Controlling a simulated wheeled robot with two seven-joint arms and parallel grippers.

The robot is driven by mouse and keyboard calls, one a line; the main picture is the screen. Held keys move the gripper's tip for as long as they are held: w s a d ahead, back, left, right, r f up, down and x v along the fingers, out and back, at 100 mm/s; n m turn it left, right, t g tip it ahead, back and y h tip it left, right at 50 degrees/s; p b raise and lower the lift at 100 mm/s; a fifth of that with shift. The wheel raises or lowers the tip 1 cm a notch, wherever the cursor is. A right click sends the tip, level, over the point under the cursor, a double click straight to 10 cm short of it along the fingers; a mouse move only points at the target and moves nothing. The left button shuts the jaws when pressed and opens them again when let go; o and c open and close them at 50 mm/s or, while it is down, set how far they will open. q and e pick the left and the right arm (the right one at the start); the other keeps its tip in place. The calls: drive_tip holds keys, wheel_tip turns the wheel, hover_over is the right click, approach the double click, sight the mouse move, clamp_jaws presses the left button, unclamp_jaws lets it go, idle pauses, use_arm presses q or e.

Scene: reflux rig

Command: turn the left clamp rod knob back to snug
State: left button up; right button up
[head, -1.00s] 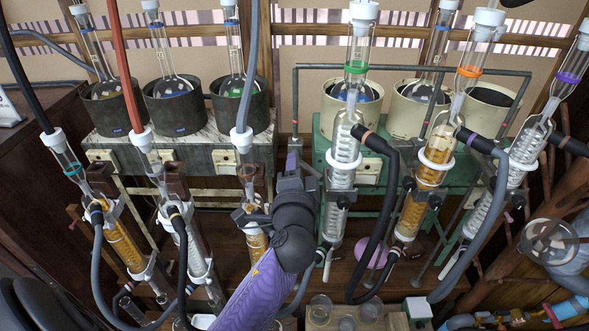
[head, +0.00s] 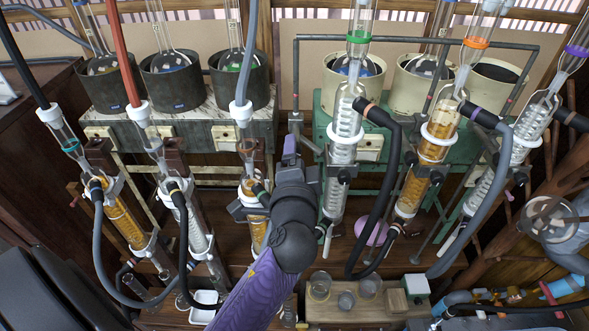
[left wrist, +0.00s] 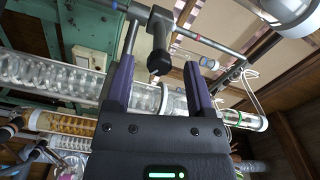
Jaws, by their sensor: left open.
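My left gripper (head: 291,147) reaches up beside the left leg of the grey clamp rod frame (head: 296,85). In the left wrist view its two purple fingers (left wrist: 158,85) are spread apart. A dark cylindrical knob (left wrist: 159,60) on a grey rod (left wrist: 205,42) lies in the picture between the fingertips, with a gap on each side. I cannot tell how deep it sits between them. In the head view the knob is not clearly made out near the gripper. My right gripper is not in view.
Glass condensers with hoses stand close on both sides, a clear one (head: 343,140) just right of my gripper and an amber one (head: 247,185) to its left. Dark heating mantles (head: 240,85) and cream ones (head: 353,92) stand behind. A wooden block (head: 345,312) bears small glass beakers.

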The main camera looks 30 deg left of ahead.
use_arm(q)
drive_tip(key=b+v, duration=0.1)
drive_tip(key=v, duration=0.5)
